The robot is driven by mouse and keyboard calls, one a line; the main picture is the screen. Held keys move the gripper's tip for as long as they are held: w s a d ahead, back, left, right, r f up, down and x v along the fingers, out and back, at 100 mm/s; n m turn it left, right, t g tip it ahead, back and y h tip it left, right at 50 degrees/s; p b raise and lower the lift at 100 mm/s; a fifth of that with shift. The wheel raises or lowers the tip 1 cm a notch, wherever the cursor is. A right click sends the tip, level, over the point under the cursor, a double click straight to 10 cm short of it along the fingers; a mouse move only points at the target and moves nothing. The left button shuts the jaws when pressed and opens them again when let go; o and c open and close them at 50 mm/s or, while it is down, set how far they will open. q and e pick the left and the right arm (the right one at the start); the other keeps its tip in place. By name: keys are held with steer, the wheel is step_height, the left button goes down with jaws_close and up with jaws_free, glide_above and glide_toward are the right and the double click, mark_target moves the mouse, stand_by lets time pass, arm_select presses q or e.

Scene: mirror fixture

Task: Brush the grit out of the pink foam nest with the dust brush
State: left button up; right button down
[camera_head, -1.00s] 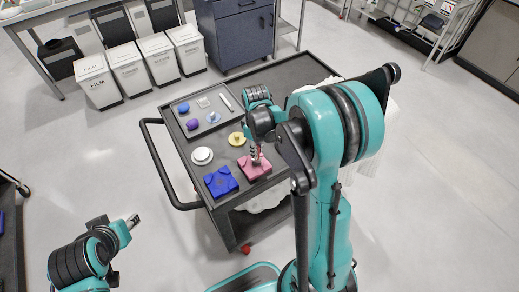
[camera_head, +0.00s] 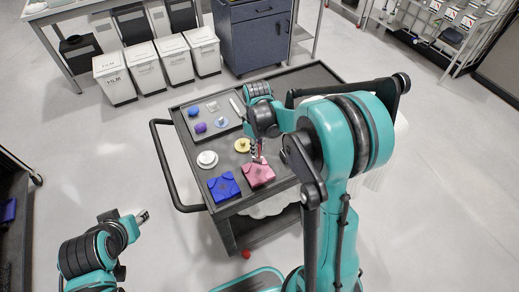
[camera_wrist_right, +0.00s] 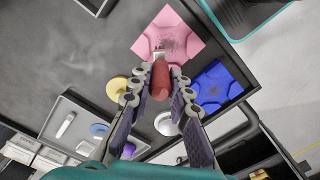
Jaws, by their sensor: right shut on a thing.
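The pink foam nest (camera_head: 260,177) lies on the near part of the dark cart top. In the right wrist view the pink foam nest (camera_wrist_right: 145,46) shows a dark, speckled patch of grit (camera_wrist_right: 173,44) in its hollow. My right gripper (camera_head: 257,158) is over the nest's far edge. In the wrist view its fingers (camera_wrist_right: 160,82) are shut on a reddish-brown handle, which looks like the dust brush (camera_wrist_right: 160,80).
A blue foam nest (camera_head: 223,187) sits left of the pink one. A white round piece (camera_head: 207,159) and a yellow disc (camera_head: 242,145) lie behind them. A grey tray (camera_head: 222,129) with small items is farther back. The cart's black handle (camera_head: 165,175) runs along the left.

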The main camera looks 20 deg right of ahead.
steer(key=shift+w+r+p, duration=0.1)
steer(key=shift+r+p, duration=0.4)
steer(key=shift+r, duration=0.35)
steer(key=shift+r+p, duration=0.7)
steer(key=shift+r, duration=0.4)
arm_select(q)
steer(key=r, duration=0.1)
steer(key=d+r, duration=0.1)
steer(key=shift+s+r, duration=0.25)
steer(key=shift+r, duration=0.1)
